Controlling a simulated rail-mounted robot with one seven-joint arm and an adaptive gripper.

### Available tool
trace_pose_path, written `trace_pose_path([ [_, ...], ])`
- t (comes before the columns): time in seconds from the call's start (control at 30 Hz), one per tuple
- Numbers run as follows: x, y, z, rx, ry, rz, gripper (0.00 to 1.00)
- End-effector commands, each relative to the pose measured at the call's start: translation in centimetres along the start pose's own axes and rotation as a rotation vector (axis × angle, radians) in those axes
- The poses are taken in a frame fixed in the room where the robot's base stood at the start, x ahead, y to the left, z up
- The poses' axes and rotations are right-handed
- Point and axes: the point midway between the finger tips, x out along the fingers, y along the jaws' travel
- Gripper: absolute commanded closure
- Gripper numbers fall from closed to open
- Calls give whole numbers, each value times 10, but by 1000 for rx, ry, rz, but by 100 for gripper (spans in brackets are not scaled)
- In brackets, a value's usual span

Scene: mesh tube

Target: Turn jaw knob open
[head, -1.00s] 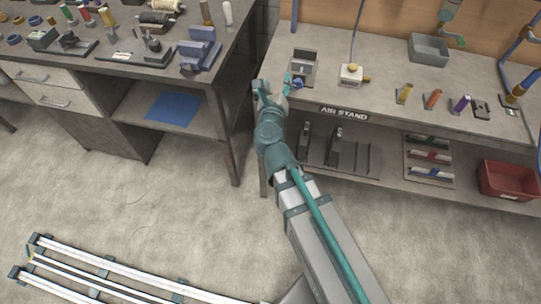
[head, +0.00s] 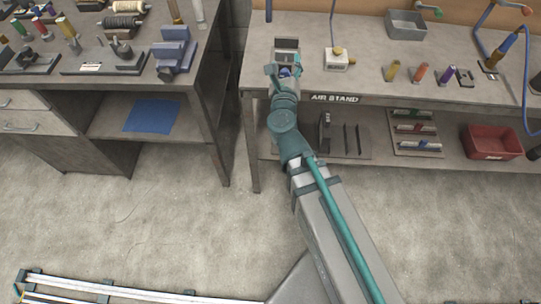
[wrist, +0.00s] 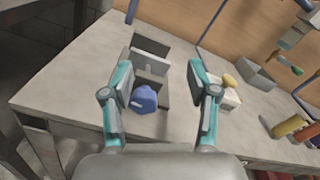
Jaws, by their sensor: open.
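The jaw knob (wrist: 144,99) is blue and faceted, on the near side of a grey jaw fixture (wrist: 150,48) on the air stand bench. In the head view the fixture (head: 287,44) stands at the bench's left end, and the knob (head: 286,72) shows just past my gripper (head: 284,76). In the wrist view my gripper (wrist: 159,98) is open, with one teal finger on each side of the knob. The knob appears nearer the left finger. I see no contact, and depth to the knob is hard to judge.
A small white box with a yellow knob (head: 337,59) stands right of the fixture. A grey bin (head: 406,25) and coloured cylinders (head: 420,73) are farther right. A workbench (head: 160,78) stands to the left across a narrow gap. A red bin (head: 491,142) sits on the lower shelf.

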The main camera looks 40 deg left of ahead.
Motion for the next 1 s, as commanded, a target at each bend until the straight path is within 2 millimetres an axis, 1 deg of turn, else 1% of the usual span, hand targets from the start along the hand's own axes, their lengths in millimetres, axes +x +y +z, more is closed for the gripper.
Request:
trace_pose_path([
  [0.03, 0, 5, -10, -2, 3, 2, 41],
  [0.1, 0, 10, -20, -3, 3, 2, 41],
  [0.27, 0, 22, -44, -1, 2, 1, 41],
  [0.3, 0, 23, -46, 26, 0, 1, 41],
  [0.5, 0, 23, -44, 274, -1, 0, 41],
  [0.63, -28, 22, -44, 281, -1, 2, 41],
  [0.67, -33, 19, -40, 278, 2, 1, 41],
  [0.77, -32, 19, -38, 276, 7, -3, 41],
  [1.0, -40, 19, -39, 274, 10, -7, 41],
])
